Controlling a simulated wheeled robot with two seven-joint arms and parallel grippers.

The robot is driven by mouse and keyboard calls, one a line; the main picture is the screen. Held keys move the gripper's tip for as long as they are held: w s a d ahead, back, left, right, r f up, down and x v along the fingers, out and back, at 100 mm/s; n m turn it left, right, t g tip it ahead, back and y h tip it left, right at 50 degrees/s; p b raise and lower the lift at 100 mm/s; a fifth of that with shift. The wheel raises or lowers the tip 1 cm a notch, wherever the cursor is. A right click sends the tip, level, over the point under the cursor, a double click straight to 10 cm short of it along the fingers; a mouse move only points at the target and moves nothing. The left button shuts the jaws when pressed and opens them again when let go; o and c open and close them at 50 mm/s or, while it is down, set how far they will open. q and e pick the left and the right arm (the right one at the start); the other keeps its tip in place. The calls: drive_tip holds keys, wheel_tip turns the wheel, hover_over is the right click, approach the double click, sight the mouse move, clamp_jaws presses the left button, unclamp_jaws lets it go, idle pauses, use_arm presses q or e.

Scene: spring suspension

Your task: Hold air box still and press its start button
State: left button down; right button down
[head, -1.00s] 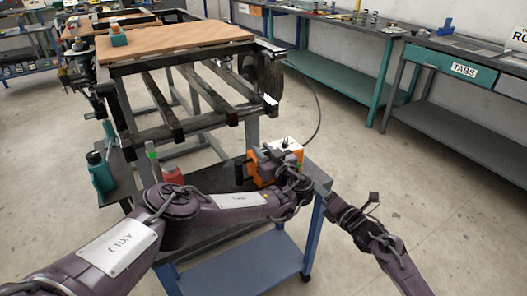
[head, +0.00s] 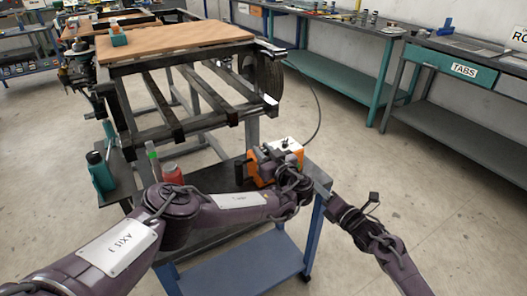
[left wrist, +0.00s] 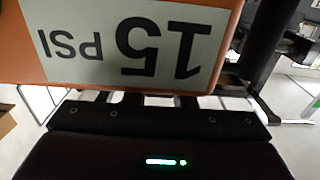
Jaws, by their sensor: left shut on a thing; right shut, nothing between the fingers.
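The air box (head: 289,145) is orange with a pale top that carries a small dark knob or fitting. It stands at the back right of the dark cart top. In the left wrist view its orange face with a white "15 PSI" label (left wrist: 130,45) fills the upper part, upside down. My left gripper (head: 258,163) is shut on the air box at its left side; its fingers are partly hidden. My right gripper (head: 326,192) is shut and empty, just off the cart's right edge, apart from the box. I cannot make out the start button.
The cart (head: 215,178) has blue legs. A red can (head: 172,174) and a green-capped bottle (head: 152,157) stand at its left, with a teal bottle (head: 100,172) farther left. A dark frame (head: 165,130) stands behind. A dark hose (head: 318,110) runs behind the box. Floor is free at right.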

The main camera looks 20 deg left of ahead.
sight(297, 149)
idle(0.9)
drive_tip(key=m+g+h, duration=0.1)
drive_tip(key=m+h, duration=0.1)
drive_tip(key=m, duration=0.3)
drive_tip(key=m+g+h, duration=0.1)
drive_tip(key=m+h, duration=0.1)
drive_tip(key=m, duration=0.3)
drive_tip(key=s+m+g+h, duration=0.1)
drive_tip(key=m+g+h, duration=0.1)
drive_tip(key=m, duration=0.3)
drive_tip(key=shift+d+r+m+h, duration=0.3)
drive_tip(key=shift+d+r, duration=0.05)
drive_tip(key=shift+w+a, duration=3)
drive_tip(key=shift+a, duration=0.25)
drive_tip(key=shift+w+a, duration=0.25)
drive_tip(key=shift+w, duration=0.05)
